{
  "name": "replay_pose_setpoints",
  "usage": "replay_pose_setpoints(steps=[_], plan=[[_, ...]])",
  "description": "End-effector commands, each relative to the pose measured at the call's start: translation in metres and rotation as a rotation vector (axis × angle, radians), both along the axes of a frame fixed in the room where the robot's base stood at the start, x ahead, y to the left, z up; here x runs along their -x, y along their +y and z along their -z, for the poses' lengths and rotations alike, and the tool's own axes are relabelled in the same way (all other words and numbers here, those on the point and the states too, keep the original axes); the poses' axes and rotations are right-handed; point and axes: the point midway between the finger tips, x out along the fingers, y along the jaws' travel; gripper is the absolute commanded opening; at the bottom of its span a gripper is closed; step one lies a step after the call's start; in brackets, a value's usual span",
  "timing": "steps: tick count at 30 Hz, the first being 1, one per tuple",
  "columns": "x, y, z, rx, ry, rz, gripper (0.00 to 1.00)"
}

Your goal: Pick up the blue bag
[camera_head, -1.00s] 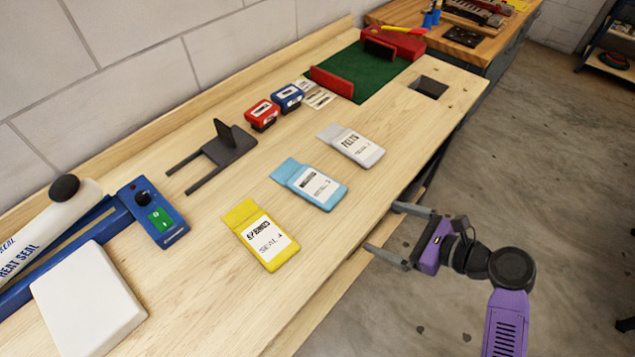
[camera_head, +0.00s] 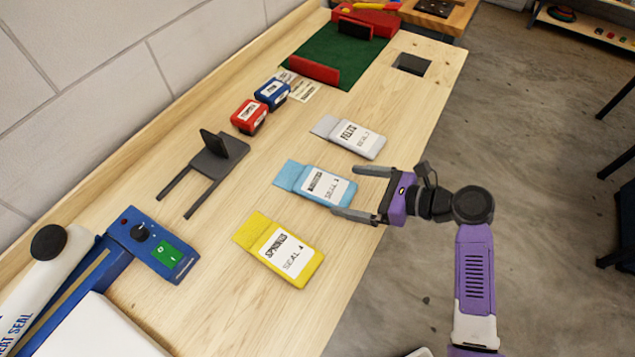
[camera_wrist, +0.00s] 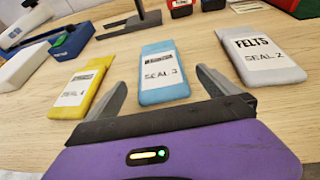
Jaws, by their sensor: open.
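The light blue bag (camera_head: 318,183) lies flat on the wooden bench, between the yellow and grey bags. Its white label reads SEAL 3 in the wrist view (camera_wrist: 163,75). My gripper (camera_head: 348,194) is open, with its two fingers pointing left at the blue bag's near end. In the wrist view, the open fingers (camera_wrist: 161,88) stand on either side of the bag's near end, with nothing held. I cannot tell how high the fingers are above the bench.
The yellow bag (camera_head: 280,250) and the grey bag (camera_head: 349,137) lie on either side. A dark bracket (camera_head: 213,160) and red (camera_head: 249,116) and blue (camera_head: 272,94) boxes sit farther back. A blue heat-sealer unit (camera_head: 152,244) stands left.

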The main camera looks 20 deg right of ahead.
Motion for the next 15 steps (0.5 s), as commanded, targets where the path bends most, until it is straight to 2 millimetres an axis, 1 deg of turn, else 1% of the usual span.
replay_pose_setpoints(steps=[8,12,15], plan=[[-0.022,0.02,0.008,0.001,0.0,-0.003,1.0],[-0.037,0.032,0.016,0.001,0.0,-0.003,1.0],[-0.044,0.038,0.02,0.002,0.0,-0.002,1.0]])
